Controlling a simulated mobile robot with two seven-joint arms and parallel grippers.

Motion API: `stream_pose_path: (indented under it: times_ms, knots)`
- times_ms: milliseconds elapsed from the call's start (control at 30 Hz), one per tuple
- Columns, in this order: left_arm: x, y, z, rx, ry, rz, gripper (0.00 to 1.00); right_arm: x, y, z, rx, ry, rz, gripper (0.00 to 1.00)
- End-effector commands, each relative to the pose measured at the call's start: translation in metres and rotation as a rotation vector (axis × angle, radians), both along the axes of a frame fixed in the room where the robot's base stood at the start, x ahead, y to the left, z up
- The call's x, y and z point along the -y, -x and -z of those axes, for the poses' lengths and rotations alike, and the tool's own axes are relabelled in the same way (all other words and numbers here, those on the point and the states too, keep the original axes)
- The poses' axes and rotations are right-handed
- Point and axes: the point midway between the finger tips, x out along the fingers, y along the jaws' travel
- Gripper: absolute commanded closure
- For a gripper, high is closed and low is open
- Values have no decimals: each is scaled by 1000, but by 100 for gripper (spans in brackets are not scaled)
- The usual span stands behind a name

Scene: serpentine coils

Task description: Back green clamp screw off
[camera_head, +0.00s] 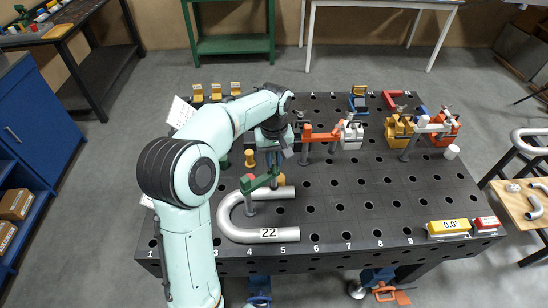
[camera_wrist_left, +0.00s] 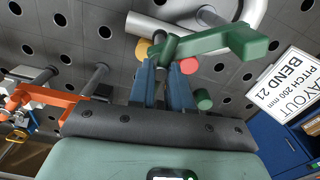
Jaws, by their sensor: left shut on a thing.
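The green clamp (camera_head: 258,184) stands on a grey post near the U-shaped pipe marked 22 (camera_head: 225,218), with its arm reaching back and right. My left gripper (camera_head: 274,174) points down at the far end of that arm. In the left wrist view, the clamp (camera_wrist_left: 215,42) lies just beyond the fingertips, and the two blue fingers (camera_wrist_left: 161,62) are closed in on its screw end. The screw is mostly hidden between the fingers, so its height and contact are unclear. My right gripper is not in view.
An orange clamp (camera_head: 320,134) stands close to the right of my left wrist. A yellow readout block (camera_head: 448,228) sits at the front right. The middle right of the perforated table (camera_head: 365,205) is clear.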

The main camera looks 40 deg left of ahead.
Motion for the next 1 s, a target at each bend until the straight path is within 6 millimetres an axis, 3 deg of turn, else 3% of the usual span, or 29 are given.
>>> stream_pose_path:
  times_ms: [200, 233, 300, 333, 733, 1000]
  knots:
    - [0, 0, 1, -1, 0, 0, 100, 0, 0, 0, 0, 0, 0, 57]
    - [0, 0, 1, -1, 0, 0, 79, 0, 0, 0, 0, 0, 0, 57]
    - [0, 0, 1, -1, 0, 0, 56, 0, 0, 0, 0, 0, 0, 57]
    - [0, 0, 1, -1, 0, 1, 54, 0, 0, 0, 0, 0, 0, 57]
    - [0, 0, -10, 1, 0, 1, 54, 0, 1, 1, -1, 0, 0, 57]
    - [0, -1, -66, 6, -1, 1, 54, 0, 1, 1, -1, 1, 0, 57]
